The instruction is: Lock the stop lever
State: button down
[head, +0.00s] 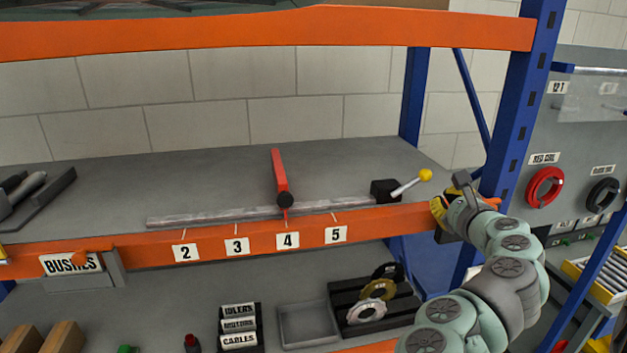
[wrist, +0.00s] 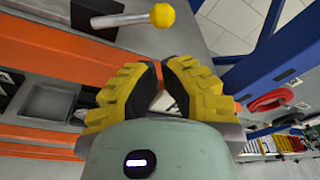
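The stop lever is a pale rod with a yellow ball knob (head: 425,175) on a black block (head: 384,190), at the right end of the rail on the shelf. The rod slants up to the right. In the wrist view the knob (wrist: 162,15) shows at the top, beyond my fingertips and apart from them. My gripper (head: 438,208) is at the shelf's front edge, just below and right of the knob. In the wrist view its yellow, black-padded fingers (wrist: 160,66) nearly meet at the tips, with nothing held between them.
A red upright carrier (head: 280,175) stands on the rail (head: 220,216) above label 4. The orange shelf beam (head: 390,219) runs close by my gripper. A blue post (head: 515,110) stands to the right. The space above the shelf around the knob is clear.

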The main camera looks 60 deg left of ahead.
aim_at(410, 184)
jog(key=shift+p+x, duration=1.45)
jog(key=shift+x, duration=1.6)
jog(key=shift+w+f, duration=0.1)
jog(key=shift+w, duration=0.05)
jog(key=shift+b, duration=0.3)
